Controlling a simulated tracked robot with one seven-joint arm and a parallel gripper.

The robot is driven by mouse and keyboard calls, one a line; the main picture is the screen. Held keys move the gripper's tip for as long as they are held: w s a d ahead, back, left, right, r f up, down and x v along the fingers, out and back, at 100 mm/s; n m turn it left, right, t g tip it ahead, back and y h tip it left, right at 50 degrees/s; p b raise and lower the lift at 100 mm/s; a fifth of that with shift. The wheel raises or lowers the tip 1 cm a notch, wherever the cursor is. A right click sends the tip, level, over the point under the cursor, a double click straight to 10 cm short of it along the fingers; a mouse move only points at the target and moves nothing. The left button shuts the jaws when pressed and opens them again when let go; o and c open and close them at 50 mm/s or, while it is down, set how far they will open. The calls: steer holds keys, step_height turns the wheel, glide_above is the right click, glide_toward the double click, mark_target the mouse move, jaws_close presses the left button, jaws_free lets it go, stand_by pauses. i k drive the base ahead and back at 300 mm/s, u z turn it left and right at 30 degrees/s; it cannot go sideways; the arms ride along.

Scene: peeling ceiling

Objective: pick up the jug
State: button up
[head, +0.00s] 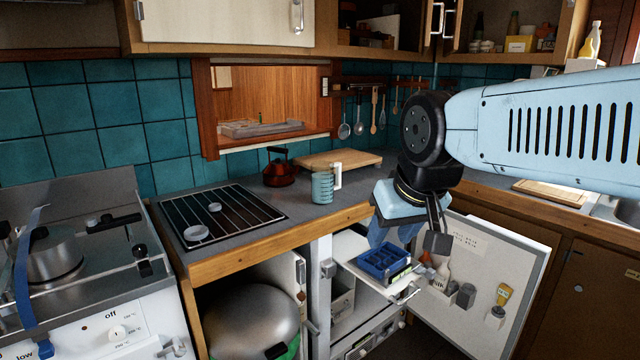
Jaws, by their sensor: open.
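A small light-blue jug (322,188) with a pale handle on its right side stands upright on the grey counter, near the front edge. My gripper (411,240) hangs from my light-blue arm to the right of the jug, pointing down. It is open and apart from the jug, and one dark finger shows clearly. I see nothing held between the fingers.
A dark red kettle (280,171) stands behind the jug to the left, and a wooden board (338,159) lies behind it. A black slatted cooktop (222,215) is at left. Below my gripper are a blue crate (384,262) and an open white door (490,285).

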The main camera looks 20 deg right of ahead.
mark_target(323, 187)
steer(key=z, duration=0.05)
steer(key=i, duration=1)
steer(key=u, duration=0.1)
